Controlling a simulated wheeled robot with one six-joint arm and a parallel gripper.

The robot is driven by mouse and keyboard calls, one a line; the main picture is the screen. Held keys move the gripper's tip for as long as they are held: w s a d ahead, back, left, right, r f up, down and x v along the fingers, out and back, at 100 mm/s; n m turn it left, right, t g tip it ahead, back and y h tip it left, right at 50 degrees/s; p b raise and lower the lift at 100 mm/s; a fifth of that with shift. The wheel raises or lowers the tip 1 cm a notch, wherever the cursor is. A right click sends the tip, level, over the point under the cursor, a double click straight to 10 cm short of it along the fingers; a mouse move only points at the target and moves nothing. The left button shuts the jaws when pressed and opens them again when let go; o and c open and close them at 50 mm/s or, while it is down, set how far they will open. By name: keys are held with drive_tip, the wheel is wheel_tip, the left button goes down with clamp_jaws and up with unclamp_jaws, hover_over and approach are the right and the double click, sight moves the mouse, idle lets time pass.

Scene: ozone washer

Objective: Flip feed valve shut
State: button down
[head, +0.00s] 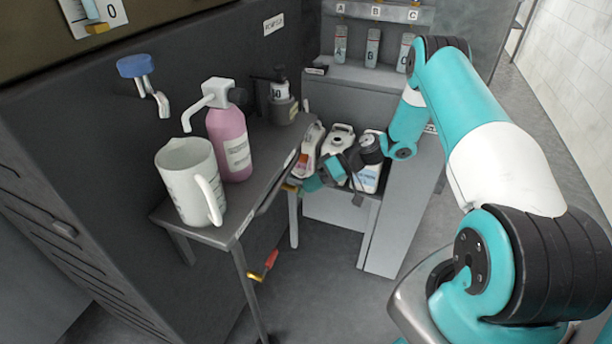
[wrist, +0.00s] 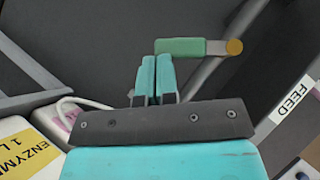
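A valve with a green lever handle (wrist: 190,46) and a round brass pivot (wrist: 234,47) is in the wrist view, just beyond my fingertips. Its handle lies roughly crosswise in that picture, with the pivot at the right end. A white label reading FEED (wrist: 293,98) is at the right. My gripper (wrist: 156,75) has its two teal fingers together with nothing visible between them. The left end of the handle is close to the fingertips; I cannot tell whether they touch. In the head view my gripper (head: 315,184) is low beside the side table, and the green handle is not clearly distinguishable.
A red-handled valve (head: 271,259) is below the side table (head: 240,222). A white jug (head: 190,178) and pink pump bottle (head: 229,140) stand on it. White containers (head: 340,139) crowd my wrist. An ENZYME container (wrist: 30,150) is at lower left in the wrist view.

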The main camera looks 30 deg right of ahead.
drive_tip(key=shift+s+a+f, duration=0.5)
drive_tip(key=shift+a+f, duration=0.15)
drive_tip(key=shift+f, duration=0.15)
drive_tip(key=shift+s+a+f, duration=0.5)
drive_tip(key=shift+a+f, duration=0.15)
drive_tip(key=shift+f, duration=0.1)
drive_tip(key=v, duration=1.2)
drive_tip(key=shift+p, duration=0.3)
drive_tip(key=shift+r, duration=0.1)
